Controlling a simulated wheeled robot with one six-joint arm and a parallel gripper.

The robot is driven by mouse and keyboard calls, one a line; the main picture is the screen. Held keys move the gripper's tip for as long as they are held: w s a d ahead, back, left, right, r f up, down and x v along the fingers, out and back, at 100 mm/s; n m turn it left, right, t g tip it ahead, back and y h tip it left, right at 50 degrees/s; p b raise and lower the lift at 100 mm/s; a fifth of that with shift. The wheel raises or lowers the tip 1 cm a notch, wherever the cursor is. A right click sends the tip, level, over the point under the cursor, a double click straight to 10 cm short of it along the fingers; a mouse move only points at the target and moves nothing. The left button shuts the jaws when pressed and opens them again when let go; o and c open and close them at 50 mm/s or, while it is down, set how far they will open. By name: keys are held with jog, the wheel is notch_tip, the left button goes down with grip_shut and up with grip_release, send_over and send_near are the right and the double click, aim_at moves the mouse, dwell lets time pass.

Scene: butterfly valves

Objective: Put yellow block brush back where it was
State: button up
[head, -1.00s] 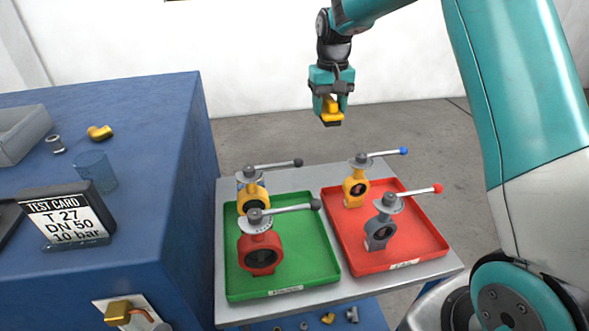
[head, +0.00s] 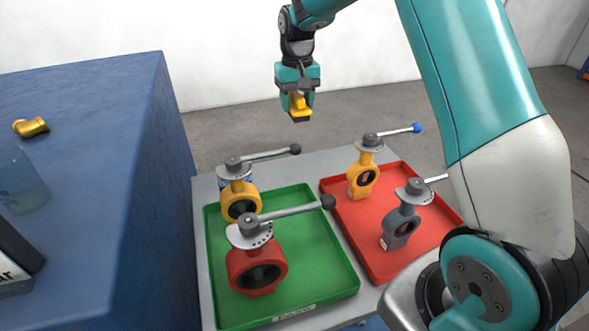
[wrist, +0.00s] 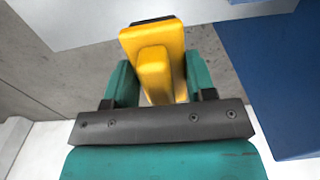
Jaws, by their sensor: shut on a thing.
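The yellow block brush (head: 299,108) is held in the air by my gripper (head: 297,100), beyond and above the two trays in the head view. The brush has a yellow body and a dark underside. In the wrist view the brush (wrist: 153,62) sits between the teal fingers of my gripper (wrist: 152,85), which are shut on it. Only a dark strip of its bristle side shows there. It touches nothing but the gripper.
A green tray (head: 320,267) holds a red valve (head: 256,266) and a yellow valve (head: 238,198). A red tray (head: 400,262) holds another yellow valve (head: 362,180) and a grey valve (head: 401,224). Their levers stick out. A blue bench (head: 130,160) with a brass elbow (head: 30,127) stands left.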

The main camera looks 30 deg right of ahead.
aim_at(297, 172)
notch_tip(297, 172, down, 18)
jog(key=shift+f+p, duration=0.2)
jog(key=shift+p, duration=0.95)
